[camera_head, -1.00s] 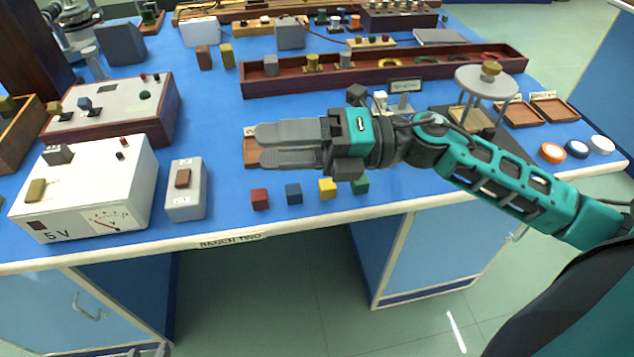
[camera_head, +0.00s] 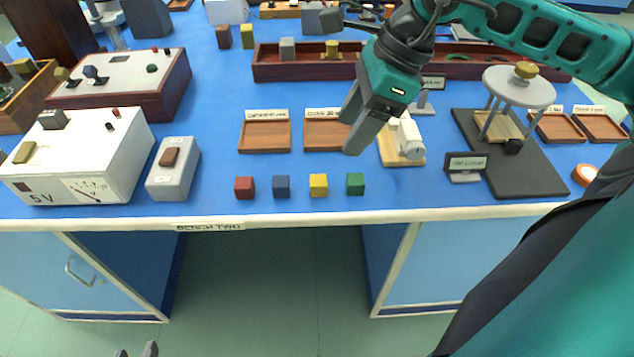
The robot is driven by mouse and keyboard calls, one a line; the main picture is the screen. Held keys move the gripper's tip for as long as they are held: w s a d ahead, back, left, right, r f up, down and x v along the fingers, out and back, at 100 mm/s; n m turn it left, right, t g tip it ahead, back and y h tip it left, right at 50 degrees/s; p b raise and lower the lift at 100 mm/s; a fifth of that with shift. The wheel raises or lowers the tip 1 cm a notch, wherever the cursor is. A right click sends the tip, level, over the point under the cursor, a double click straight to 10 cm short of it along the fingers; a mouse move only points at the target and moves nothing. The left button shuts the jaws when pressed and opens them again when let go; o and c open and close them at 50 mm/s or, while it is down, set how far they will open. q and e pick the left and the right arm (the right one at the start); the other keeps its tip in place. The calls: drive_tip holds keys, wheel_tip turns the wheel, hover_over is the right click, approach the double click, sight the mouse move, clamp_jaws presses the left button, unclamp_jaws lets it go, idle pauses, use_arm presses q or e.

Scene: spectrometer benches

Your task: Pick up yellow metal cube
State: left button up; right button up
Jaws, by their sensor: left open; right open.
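A small yellow cube (camera_head: 318,185) sits on the blue bench top near its front edge. It stands in a row between a blue cube (camera_head: 281,186) and a green cube (camera_head: 355,184), with a red cube (camera_head: 244,187) at the left end. My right gripper (camera_head: 351,130) is open and empty, pointing down, above and behind the yellow cube and apart from it. Its fingers partly cover a wooden tray. My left gripper (camera_head: 137,351) shows only its fingertips at the bottom edge, in front of the bench; they are apart and empty.
Two labelled wooden trays (camera_head: 265,136) lie behind the cubes. A white fixture on a wooden base (camera_head: 403,145) and a dark stand with a round platform (camera_head: 519,88) are to the right. A grey switch box (camera_head: 174,170) and a 5 V meter (camera_head: 84,155) are left.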

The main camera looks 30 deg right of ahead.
hover_over(320, 180)
drive_tip(key=d, duration=0.2)
drive_tip(key=f, duration=0.6)
drive_tip(key=shift+s+d, duration=0.15)
drive_tip(key=shift+s, duration=0.25)
drive_tip(key=b+x, duration=0.1)
drive_tip(key=x, duration=0.4)
drive_tip(key=shift+s, duration=0.15)
clamp_jaws()
